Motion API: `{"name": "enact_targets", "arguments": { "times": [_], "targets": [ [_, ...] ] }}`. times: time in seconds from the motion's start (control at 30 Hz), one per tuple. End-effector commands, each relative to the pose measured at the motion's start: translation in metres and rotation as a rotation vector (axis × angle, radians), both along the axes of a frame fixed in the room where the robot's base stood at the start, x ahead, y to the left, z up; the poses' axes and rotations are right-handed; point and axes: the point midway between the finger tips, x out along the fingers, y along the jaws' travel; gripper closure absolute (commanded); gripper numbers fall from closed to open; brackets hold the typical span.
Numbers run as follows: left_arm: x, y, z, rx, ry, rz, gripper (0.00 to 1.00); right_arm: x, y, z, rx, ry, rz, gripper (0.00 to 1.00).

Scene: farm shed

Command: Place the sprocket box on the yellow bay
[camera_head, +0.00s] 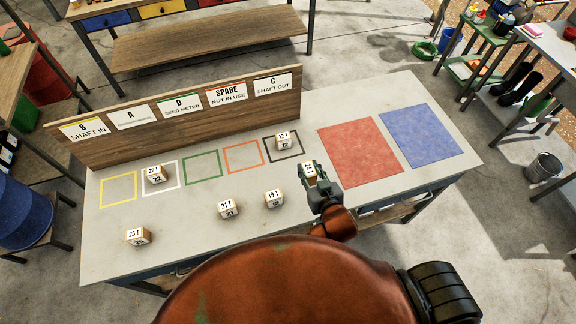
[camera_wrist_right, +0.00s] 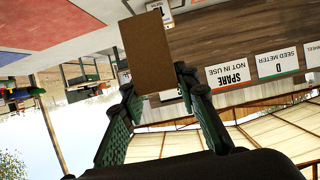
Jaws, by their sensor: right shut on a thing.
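My right gripper (camera_head: 312,180) is shut on a small sprocket box (camera_head: 309,168), held right of the black-outlined bay. Its label is turned sideways and too small to read surely. In the right wrist view the box shows a plain brown face (camera_wrist_right: 146,52) between the green fingers (camera_wrist_right: 158,105). The yellow bay (camera_head: 118,189), an outlined square at the bench's left, is empty. Other boxes are 22 T (camera_head: 155,174) in the white bay, 12 T (camera_head: 284,141) in the black bay, and 25 T (camera_head: 137,237), 21 T (camera_head: 228,209) and 19 T (camera_head: 273,199) along the front. My left gripper is out of view.
A wooden sign board (camera_head: 180,118) stands behind the bays, with the B SHAFT IN card (camera_head: 87,129) at its left end. The green bay (camera_head: 202,167) and orange bay (camera_head: 243,157) are empty. Red (camera_head: 360,150) and blue (camera_head: 420,136) mats lie bare at the right.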

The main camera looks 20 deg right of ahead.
Motion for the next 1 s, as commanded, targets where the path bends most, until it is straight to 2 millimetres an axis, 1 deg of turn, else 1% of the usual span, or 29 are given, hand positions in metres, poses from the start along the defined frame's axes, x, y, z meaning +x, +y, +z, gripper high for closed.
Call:
{"name": "enact_targets", "arguments": {
  "times": [0.03, 0.1, 0.17, 0.2, 0.27, 0.37, 0.57, 0.63, 0.8, 1.0],
  "targets": [
    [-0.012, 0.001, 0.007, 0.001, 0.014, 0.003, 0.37, -0.005, 0.003, 0.000, 0.002, 0.003, 0.005, 0.99],
    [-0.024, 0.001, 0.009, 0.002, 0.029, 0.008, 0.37, -0.007, 0.006, -0.003, 0.002, -0.001, 0.010, 0.99],
    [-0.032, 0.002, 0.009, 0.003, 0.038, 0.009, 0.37, -0.004, 0.007, -0.006, 0.001, -0.003, 0.014, 0.99],
    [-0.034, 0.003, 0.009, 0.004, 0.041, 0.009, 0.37, 0.001, 0.008, -0.009, 0.000, -0.005, 0.014, 0.99],
    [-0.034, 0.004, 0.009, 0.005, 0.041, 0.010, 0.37, 0.012, 0.008, -0.014, 0.000, -0.005, 0.015, 0.99],
    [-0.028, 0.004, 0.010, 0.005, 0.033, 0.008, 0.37, 0.036, 0.008, -0.025, 0.000, -0.006, 0.015, 0.99],
    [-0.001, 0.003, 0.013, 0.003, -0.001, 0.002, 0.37, 0.083, 0.007, -0.046, 0.000, -0.004, 0.013, 0.99],
    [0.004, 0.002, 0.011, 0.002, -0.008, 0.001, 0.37, 0.093, 0.006, -0.063, 0.000, 0.000, 0.012, 0.99],
    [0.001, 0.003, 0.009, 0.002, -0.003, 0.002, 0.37, 0.115, 0.006, -0.089, 0.000, -0.001, 0.011, 0.99],
    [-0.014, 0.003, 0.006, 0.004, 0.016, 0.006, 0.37, 0.125, 0.005, -0.100, 0.001, -0.003, 0.009, 0.99]
  ]
}}
